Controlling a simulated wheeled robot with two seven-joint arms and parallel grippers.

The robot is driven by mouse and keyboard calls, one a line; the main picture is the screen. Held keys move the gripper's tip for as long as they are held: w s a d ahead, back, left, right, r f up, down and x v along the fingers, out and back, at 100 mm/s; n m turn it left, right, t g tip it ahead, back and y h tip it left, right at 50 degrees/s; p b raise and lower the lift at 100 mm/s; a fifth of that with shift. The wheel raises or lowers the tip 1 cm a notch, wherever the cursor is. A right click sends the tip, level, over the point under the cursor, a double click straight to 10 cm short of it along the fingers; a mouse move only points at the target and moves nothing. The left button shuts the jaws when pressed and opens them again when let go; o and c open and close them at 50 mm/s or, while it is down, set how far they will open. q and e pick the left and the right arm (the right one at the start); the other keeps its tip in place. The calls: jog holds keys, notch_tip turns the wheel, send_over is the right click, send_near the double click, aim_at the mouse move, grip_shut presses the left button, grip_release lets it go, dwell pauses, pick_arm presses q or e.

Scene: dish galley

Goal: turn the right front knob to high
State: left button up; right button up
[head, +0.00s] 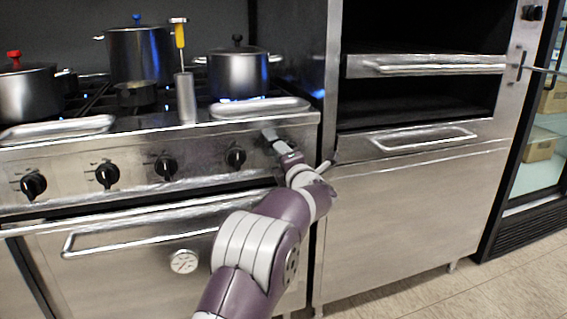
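The range's front panel (205,151) carries a row of black knobs. They include a far-left knob (33,184), a second knob (107,173), a third knob (165,166) and a knob to the right of it (235,157). My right gripper (270,135) is at the panel's right end, just right of that last knob. Its fingers point up and left at the panel. Whatever lies behind the fingers is hidden, and I cannot tell whether they are open, shut or touching a knob. My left gripper is not in view.
A right front pot (238,76) stands over blue flame. A tall pot (138,55) and a red-knobbed pot (27,92) are further left. A yellow-handled utensil (180,37) stands up between pots. An oven handle (145,232) runs below the panel. A steel cabinet (410,210) adjoins right.

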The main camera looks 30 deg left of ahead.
dwell(0.5)
pick_arm(q)
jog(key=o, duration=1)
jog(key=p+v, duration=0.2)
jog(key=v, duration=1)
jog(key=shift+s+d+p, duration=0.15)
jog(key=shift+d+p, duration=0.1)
jog(key=shift+p, duration=0.15)
